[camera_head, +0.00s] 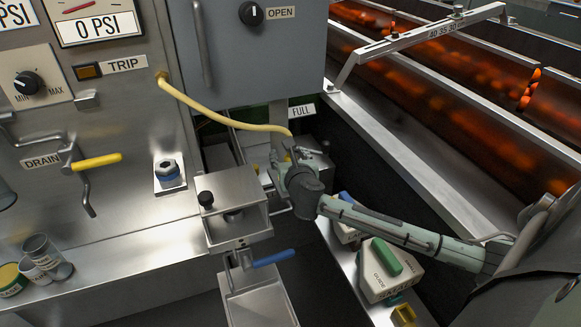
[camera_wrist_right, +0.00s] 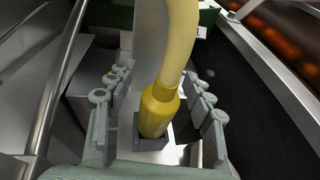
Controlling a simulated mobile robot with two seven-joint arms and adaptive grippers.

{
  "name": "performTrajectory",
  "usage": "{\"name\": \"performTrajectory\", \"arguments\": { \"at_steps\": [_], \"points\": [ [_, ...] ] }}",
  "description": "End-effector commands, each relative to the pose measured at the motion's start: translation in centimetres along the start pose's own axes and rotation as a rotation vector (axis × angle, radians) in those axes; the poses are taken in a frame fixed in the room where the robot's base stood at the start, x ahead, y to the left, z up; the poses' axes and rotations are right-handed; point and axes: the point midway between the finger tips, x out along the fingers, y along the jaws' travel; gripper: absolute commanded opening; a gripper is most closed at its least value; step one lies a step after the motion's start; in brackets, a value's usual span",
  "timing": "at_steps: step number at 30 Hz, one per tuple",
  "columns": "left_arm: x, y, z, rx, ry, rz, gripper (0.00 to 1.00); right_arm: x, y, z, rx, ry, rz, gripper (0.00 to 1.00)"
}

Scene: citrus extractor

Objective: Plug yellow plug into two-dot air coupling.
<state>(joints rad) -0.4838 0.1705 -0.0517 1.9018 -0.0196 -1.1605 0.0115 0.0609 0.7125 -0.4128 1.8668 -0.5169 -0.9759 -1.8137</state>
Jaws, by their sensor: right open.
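The yellow plug (camera_wrist_right: 157,108) stands slightly tilted at the end of a yellow hose (camera_wrist_right: 175,40), with its lower end at a small dark square holder (camera_wrist_right: 150,143). My right gripper (camera_wrist_right: 158,98) is open, with its fingers on either side of the plug and a gap on both sides. In the head view the right gripper (camera_head: 284,164) is at the end of the yellow hose (camera_head: 225,124), below the FULL label, and hides the plug. My left gripper is not in view.
A steel box with a black knob (camera_head: 233,193) and a blue-handled valve (camera_head: 272,258) stand left of my right arm. A pale box with a green handle (camera_head: 386,270) is below the arm. A yellow drain handle (camera_head: 97,162) and cans (camera_head: 47,255) are at the left.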

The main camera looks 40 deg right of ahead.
Motion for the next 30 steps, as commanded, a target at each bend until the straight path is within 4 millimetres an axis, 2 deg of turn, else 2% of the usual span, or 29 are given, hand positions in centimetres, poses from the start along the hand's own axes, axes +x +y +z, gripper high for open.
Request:
{"name": "performTrajectory", "arguments": {
  "at_steps": [3,10,23,30],
  "points": [
    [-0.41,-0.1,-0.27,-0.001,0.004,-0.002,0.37,0.89,0.04,0.02,0.001,0.0,0.001,0.52],
    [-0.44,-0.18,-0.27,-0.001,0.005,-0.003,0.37,0.97,0.01,0.0,0.001,0.0,0.001,0.52],
    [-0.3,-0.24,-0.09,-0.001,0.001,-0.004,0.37,0.95,0.0,0.0,0.001,0.0,0.001,0.0],
    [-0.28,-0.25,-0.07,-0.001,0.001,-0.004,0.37,0.94,0.0,0.0,0.001,0.0,0.001,0.0]
  ]
}}
